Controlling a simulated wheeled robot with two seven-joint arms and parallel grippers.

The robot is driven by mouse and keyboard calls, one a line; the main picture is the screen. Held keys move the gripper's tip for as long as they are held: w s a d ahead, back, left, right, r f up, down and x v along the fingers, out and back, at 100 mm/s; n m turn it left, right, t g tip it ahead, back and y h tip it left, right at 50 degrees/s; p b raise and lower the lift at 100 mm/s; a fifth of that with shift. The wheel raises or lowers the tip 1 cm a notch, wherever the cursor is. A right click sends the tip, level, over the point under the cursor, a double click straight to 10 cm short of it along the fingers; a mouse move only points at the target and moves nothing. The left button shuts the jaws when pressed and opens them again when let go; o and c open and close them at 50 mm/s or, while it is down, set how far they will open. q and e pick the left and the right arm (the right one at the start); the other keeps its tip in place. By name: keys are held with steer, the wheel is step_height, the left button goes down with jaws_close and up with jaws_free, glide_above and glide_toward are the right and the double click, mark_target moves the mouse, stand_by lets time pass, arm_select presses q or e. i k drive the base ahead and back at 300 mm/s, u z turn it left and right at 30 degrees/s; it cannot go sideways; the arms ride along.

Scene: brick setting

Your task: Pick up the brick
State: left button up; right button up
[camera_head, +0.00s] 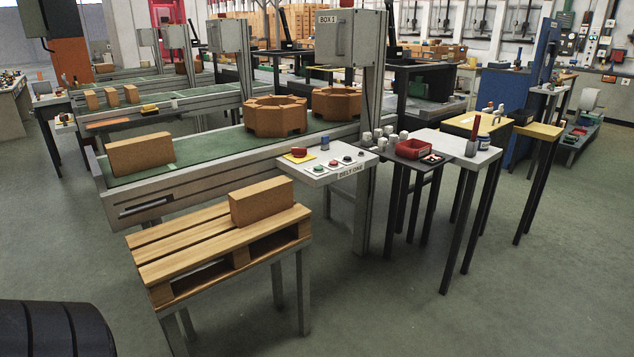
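Neither gripper shows in the head view. A dark, rounded, ribbed part at the lower left corner may be mine.
Two octagonal brown blocks (275,116) sit farther along the belt. A small control table (326,166) with buttons stands right of the pallet. The floor (400,310) in front is clear.

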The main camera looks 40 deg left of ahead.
mark_target(256, 202)
steer(key=i, duration=0.75)
steer(key=u, duration=2.7)
steer(key=i, duration=1.55)
steer(key=z, duration=2.2)
